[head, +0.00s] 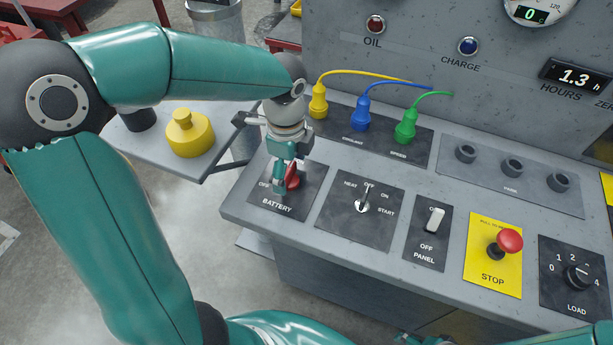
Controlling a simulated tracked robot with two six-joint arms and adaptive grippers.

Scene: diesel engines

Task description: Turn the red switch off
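The red switch (293,178) is a rotary handle on the dark BATTERY plate (307,197) at the left end of the console. The word OFF shows on the plate to its left. My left gripper (285,183) points down at the switch, with a teal finger right against or just beside its left side. The gripper covers part of the handle and plate, and I cannot tell whether the fingers are closed on it.
Right of the switch are a key switch plate (350,222), a white PANEL rocker (436,219), a red STOP button (509,241) and a LOAD knob (577,277). Yellow, blue (361,118) and green plugs with cables stand behind. A side shelf holds a yellow weight-like object (190,135).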

